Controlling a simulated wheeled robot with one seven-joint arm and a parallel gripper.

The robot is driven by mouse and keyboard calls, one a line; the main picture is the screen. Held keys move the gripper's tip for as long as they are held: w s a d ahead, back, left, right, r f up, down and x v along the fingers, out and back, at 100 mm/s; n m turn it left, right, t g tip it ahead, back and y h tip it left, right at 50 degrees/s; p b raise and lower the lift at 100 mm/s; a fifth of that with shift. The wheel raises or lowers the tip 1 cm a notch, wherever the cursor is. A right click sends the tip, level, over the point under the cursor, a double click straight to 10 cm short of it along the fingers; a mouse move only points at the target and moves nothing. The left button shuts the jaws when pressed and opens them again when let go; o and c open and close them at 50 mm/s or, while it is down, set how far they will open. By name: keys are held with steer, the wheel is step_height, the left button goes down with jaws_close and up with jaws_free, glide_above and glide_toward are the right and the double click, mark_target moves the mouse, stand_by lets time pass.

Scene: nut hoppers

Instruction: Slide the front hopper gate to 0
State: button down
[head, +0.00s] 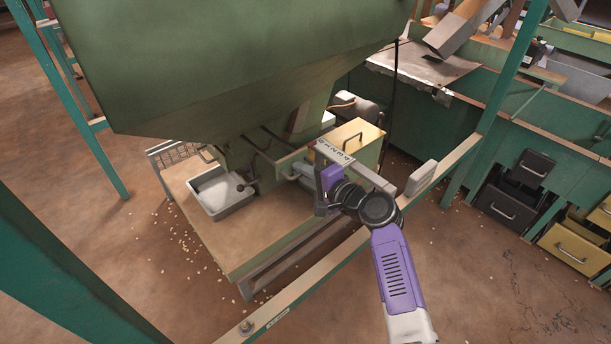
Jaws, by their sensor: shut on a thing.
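The large green hopper (240,70) hangs over a wooden-topped stand. Its front gate shows as a grey sliding part (303,171) below the hopper's mouth, beside a pale scale plate (333,151) with small dark marks. The marks are too small to read surely. My gripper (315,181), at the end of my purple and black arm, is at the right end of the gate and shut on its handle. The purple gripper body and dark wrist hide most of the handle. The gate's exact setting cannot be told.
A grey tray (221,194) sits on the stand (240,244) at left. A yellow box (358,142) stands behind the gate. A green rail (300,285) crosses in front, under my arm. Green posts stand at left and right; drawers (508,205) are at far right. Nuts lie scattered on the floor.

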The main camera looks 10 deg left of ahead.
steer(key=c, duration=1.5)
jaws_free()
steer(key=shift+a, duration=0.1)
steer(key=shift+c, duration=0.2)
steer(key=shift+r, duration=0.1)
steer(key=p+v, duration=0.3)
steer(key=v, duration=0.4)
steer(key=shift+s+d, duration=0.25)
steer(key=shift+d, duration=0.1)
steer(key=shift+w, duration=0.1)
